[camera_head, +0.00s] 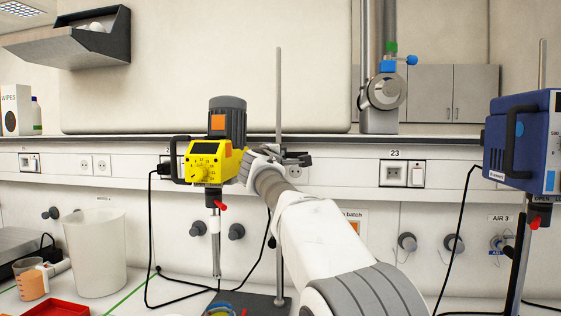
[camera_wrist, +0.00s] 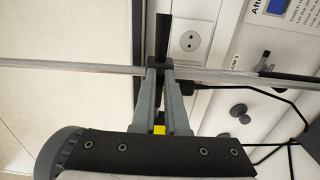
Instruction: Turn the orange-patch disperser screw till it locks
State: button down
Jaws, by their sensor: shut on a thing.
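The yellow disperser (camera_head: 205,160) with an orange patch (camera_head: 218,122) and grey motor top hangs upright beside a thin metal rod (camera_head: 278,90). My gripper (camera_head: 290,158) is just right of its body, at the rod's clamp. In the wrist view my gripper (camera_wrist: 158,70) is shut on a small dark part at the rod (camera_wrist: 100,68), which appears to be the screw. The fingertips cover most of it, so its turn cannot be read. A black bar (camera_wrist: 163,35) extends beyond the fingertips. A yellow bit of the disperser (camera_wrist: 159,130) shows between the fingers.
A blue disperser (camera_head: 525,140) stands at the right. A white beaker (camera_head: 95,255), an orange-filled jug (camera_head: 30,282) and a red tray (camera_head: 55,308) are at the lower left. Black cables hang behind the stand. Wall sockets (camera_wrist: 190,40) are close by.

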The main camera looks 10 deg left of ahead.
jog(key=shift+s+a+r, duration=0.15)
jog(key=shift+a+r, duration=0.1)
jog(key=shift+r, duration=0.05)
jog(key=c, duration=1.3)
grip_release()
jog(key=o, duration=0.4)
jog(key=shift+a+f, duration=0.1)
jog(key=shift+f, duration=0.1)
jog(key=s+b, duration=0.2)
jog(key=s, duration=0.3)
jog(key=s+d+b, duration=0.1)
jog(key=s+b, duration=0.1)
jog(key=s, duration=0.4)
jog(key=s+b, duration=0.2)
jog(key=s, duration=0.4)
jog(key=shift+s+d+b, duration=0.1)
jog(key=shift+d+b, duration=0.05)
jog(key=shift+b, duration=0.2)
